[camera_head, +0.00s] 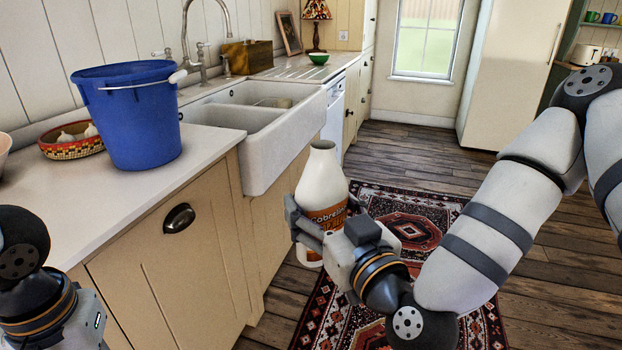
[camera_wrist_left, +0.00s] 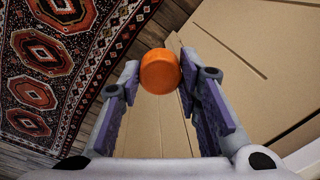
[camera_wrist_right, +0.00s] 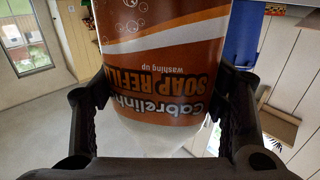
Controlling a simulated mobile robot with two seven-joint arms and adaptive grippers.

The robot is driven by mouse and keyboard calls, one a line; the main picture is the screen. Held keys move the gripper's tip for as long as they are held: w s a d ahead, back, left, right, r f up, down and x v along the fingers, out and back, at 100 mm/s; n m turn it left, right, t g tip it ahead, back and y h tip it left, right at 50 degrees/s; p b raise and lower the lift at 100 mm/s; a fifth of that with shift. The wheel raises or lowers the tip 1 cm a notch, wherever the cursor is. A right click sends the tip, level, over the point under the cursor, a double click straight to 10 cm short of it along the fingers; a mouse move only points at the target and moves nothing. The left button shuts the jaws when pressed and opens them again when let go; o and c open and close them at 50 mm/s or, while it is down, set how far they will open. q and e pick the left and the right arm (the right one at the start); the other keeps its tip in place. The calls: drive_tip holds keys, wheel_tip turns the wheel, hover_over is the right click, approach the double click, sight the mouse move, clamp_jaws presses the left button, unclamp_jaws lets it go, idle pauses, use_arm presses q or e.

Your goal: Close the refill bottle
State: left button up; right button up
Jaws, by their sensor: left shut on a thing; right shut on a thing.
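The white refill bottle (camera_head: 322,178) with an orange "Cabrelinho" label is held nearly upright in front of the sink cabinets. Its neck is bare at the top, with no cap on it. My right gripper (camera_head: 322,220) is shut around the bottle's body; the right wrist view shows the label of the bottle (camera_wrist_right: 160,70) between both fingers. My left gripper (camera_wrist_left: 160,82) is shut on a round orange cap (camera_wrist_left: 160,70), held at the fingertips. In the head view only my left wrist shows at the lower left; its fingers and the cap are out of frame.
A blue bucket (camera_head: 128,115) stands on the white counter (camera_head: 140,195) beside a patterned bowl (camera_head: 72,143). The white sink (camera_head: 285,145) lies behind the bottle. A red patterned rug (camera_head: 410,225) covers the floor. Cabinet fronts (camera_head: 175,270) border the space between my grippers.

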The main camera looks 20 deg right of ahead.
drive_tip(key=s+a+f+n+g+y, duration=0.4)
drive_tip(key=s+a+f+n+y, duration=0.2)
drive_tip(key=a+f+y, duration=0.3)
drive_tip(key=shift+a+f+n+y, duration=0.4)
drive_tip(key=shift+a+f, duration=0.3)
drive_tip(key=shift+a, duration=0.3)
use_arm(q)
drive_tip(key=shift+w, duration=0.1)
drive_tip(key=w+d+r+m, duration=0.2)
drive_tip(key=w+d+r, duration=0.6)
drive_tip(key=d+r, duration=0.25)
drive_tip(key=s+d+r+m, duration=0.3)
drive_tip(key=d+r, duration=0.7)
drive_tip(key=d, duration=0.2)
drive_tip(key=shift+r+h, duration=0.25)
drive_tip(key=shift+h, duration=0.05)
drive_tip(key=shift+f, duration=2)
